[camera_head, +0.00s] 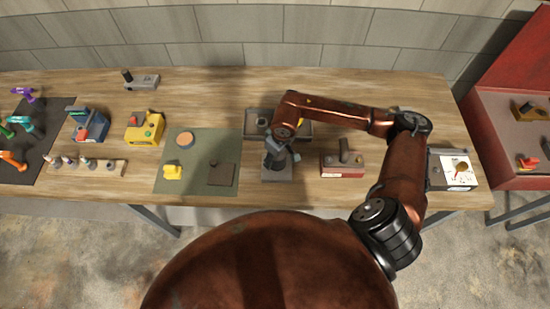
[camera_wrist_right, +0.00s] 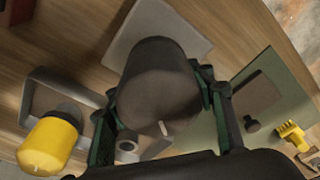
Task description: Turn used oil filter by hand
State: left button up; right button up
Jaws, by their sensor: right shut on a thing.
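The used oil filter (camera_wrist_right: 158,72) is a dark grey cylinder in the right wrist view. It stands over a light grey block (camera_wrist_right: 125,43); whether it is seated there is hidden. My right gripper (camera_wrist_right: 160,100) has its green-edged fingers on both sides of the filter and is shut on it. In the head view, my right gripper (camera_head: 279,158) points down over the grey block (camera_head: 270,174) near the table's front edge, and the filter is mostly hidden. My left gripper is in neither view.
A grey tray (camera_head: 252,130) lies behind the gripper, with a yellow cylinder (camera_wrist_right: 48,147) at it in the wrist view. A green mat (camera_head: 208,155) is to the left. A red block (camera_head: 342,172) stands to the right. Bare wood lies between things.

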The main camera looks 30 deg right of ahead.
jog(key=shift+f+n+b, duration=0.2)
jog(key=shift+n+b, duration=0.5)
jog(key=shift+b, duration=0.1)
jog(key=shift+a+r+n+b, duration=0.1)
jog(key=shift+a+n+b, duration=0.05)
jog(key=shift+n+b, duration=0.5)
jog(key=shift+r, duration=0.1)
jog(key=o, duration=1.6)
jog(key=shift+c, duration=0.2)
